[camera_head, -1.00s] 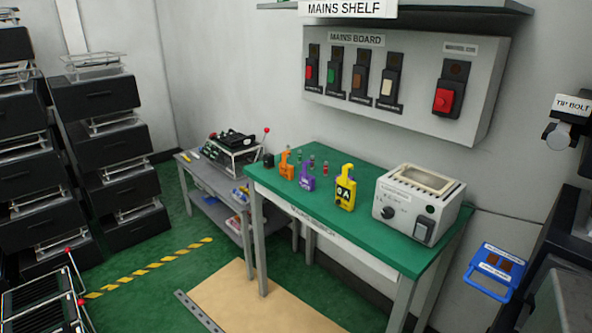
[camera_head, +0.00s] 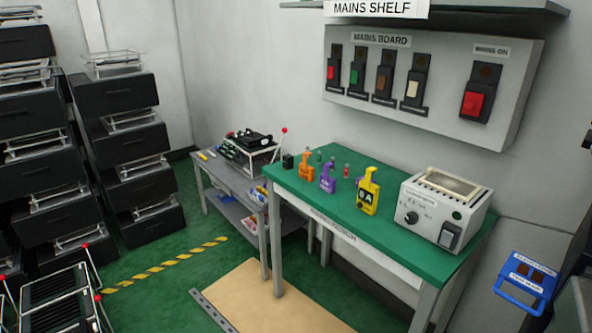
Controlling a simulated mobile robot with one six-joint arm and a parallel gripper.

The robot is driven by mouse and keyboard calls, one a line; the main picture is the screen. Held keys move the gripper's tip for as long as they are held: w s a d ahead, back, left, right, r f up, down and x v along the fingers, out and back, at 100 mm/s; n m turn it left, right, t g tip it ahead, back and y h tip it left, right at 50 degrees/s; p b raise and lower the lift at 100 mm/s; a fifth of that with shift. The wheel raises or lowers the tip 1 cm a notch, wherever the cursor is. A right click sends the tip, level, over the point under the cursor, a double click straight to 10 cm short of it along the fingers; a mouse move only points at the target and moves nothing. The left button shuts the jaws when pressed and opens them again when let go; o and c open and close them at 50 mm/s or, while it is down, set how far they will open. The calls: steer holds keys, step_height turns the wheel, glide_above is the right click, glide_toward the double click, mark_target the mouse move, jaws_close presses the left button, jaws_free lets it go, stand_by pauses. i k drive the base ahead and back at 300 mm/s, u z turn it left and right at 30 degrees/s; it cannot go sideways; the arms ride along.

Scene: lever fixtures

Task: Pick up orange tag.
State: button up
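The orange tag (camera_head: 306,166) stands upright on the green-topped bench (camera_head: 395,246), near its left end. A purple tag (camera_head: 328,179) stands just to its right, and a larger yellow tag (camera_head: 368,192) stands further right. A small black object (camera_head: 288,161) sits left of the orange tag. Small vials with red and green tops stand behind the tags. My gripper does not show in the view.
A white box device (camera_head: 446,210) stands at the bench's right end. A grey side table (camera_head: 222,179) with equipment adjoins on the left. The mains board (camera_head: 430,80) hangs above. Black drawer stacks (camera_head: 125,150) fill the left. Green floor and a tan mat (camera_head: 270,300) lie in front.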

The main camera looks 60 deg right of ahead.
mark_target(306, 172)
steer(key=i, duration=0.9)
steer(key=z, duration=0.05)
